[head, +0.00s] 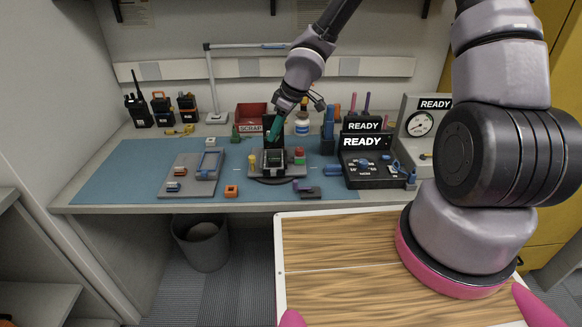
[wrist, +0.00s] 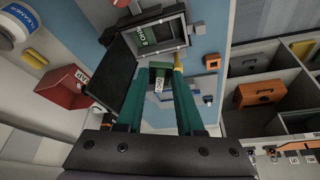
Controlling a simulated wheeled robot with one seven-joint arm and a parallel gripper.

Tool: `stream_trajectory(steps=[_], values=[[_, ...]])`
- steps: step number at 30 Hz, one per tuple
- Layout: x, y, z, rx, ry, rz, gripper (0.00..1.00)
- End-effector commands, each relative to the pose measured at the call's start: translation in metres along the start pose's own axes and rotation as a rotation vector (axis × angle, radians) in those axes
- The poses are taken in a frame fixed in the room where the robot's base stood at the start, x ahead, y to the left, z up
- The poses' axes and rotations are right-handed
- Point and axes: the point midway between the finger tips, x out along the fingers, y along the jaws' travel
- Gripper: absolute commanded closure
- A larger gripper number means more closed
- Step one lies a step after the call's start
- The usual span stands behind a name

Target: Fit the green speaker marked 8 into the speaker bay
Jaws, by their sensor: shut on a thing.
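My gripper (wrist: 160,72) is shut on a small green block with a white label (wrist: 158,85), which looks like the speaker; its number is too small to read. In the head view my gripper (head: 272,137) is above the work stand, and its fingers hide the block. The open radio housing (head: 273,167) sits on the stand at the middle of the bench. In the wrist view the housing (wrist: 187,46) is just beyond the fingertips, with a green labelled part (wrist: 146,37) inside. The block appears apart from the housing; I cannot tell which recess is the speaker bay.
A dark upright panel (head: 274,118) stands behind the housing. A yellow post (head: 252,162) and a red part (head: 299,153) flank it. A grey tray (head: 180,172) lies left, a black READY tester (head: 365,180) right. A red SCRAP bin (head: 250,113) is behind. The blue mat (head: 130,165) is clear at far left.

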Motion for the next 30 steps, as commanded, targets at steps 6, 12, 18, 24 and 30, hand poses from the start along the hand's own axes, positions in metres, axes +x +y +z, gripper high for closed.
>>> stream_trajectory(steps=[6,12,18,24,30], values=[[0.017,-0.004,0.003,-0.019,-0.003,-0.007,1.00],[0.041,-0.005,0.013,-0.018,-0.004,-0.008,1.00],[0.055,-0.004,0.020,-0.013,-0.002,-0.010,1.00],[0.063,-0.004,0.023,-0.013,-0.003,-0.009,1.00],[0.085,-0.004,0.032,-0.014,-0.003,-0.009,1.00]])
